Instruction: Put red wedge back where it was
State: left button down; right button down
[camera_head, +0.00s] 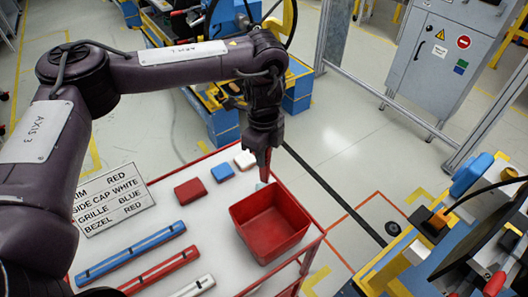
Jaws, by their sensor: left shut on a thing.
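My left gripper (264,152) points down above the back edge of the parts table, just behind the red bin (270,222). It is shut on a small red piece, which I take to be the red wedge (264,165); only a narrow part of it shows below the dark fingers. A red block (190,191), a blue block (222,172) and a white block (245,160) lie in a row on the white tabletop, left of the gripper. A small pale teal piece (262,186) shows beside the bin's back corner. My right gripper is not in view.
A sign (113,199) listing parts and colours lies at the table's left. Blue (131,253), red (160,270) and white (196,286) bars lie at the front. A yellow and blue workstation (400,262) stands right. Open floor (340,150) lies behind the table.

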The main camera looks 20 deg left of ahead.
pick_arm(q)
jog(key=c, duration=1.3)
grip_release()
notch_tip(320, 180, up, 13)
jog(key=shift+r, duration=0.1)
